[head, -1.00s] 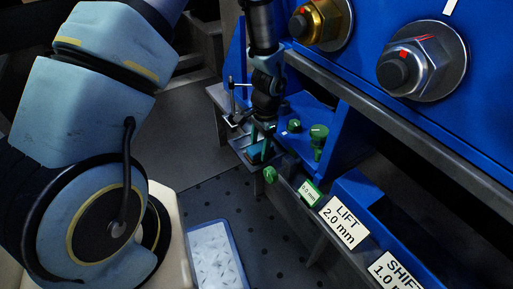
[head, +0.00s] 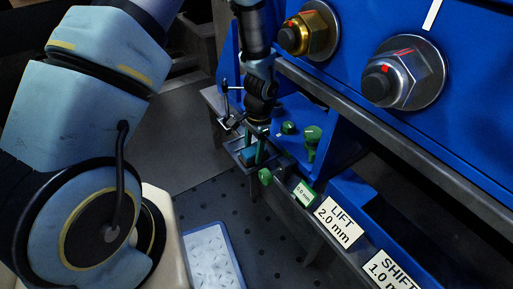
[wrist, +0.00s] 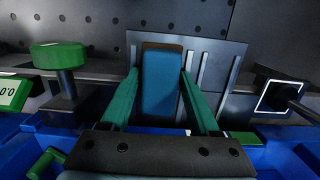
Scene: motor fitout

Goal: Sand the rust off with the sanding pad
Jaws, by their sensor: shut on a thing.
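The sanding pad (wrist: 162,82) is a blue block with a brown edge at its far end. My gripper (wrist: 160,95) is shut on it, with a teal finger along each side in the wrist view. In the head view my gripper (head: 256,150) points down at the low bench beside the blue frame, and the pad (head: 247,156) shows as a small blue patch there. A grey slotted plate (wrist: 213,68) lies under and around the pad in the wrist view. I cannot tell whether the pad touches it. No rust can be made out; the pad hides the plate's middle.
A blue wall with large bolts (head: 404,76) rises at the right. A pale tray (head: 212,258) lies below.

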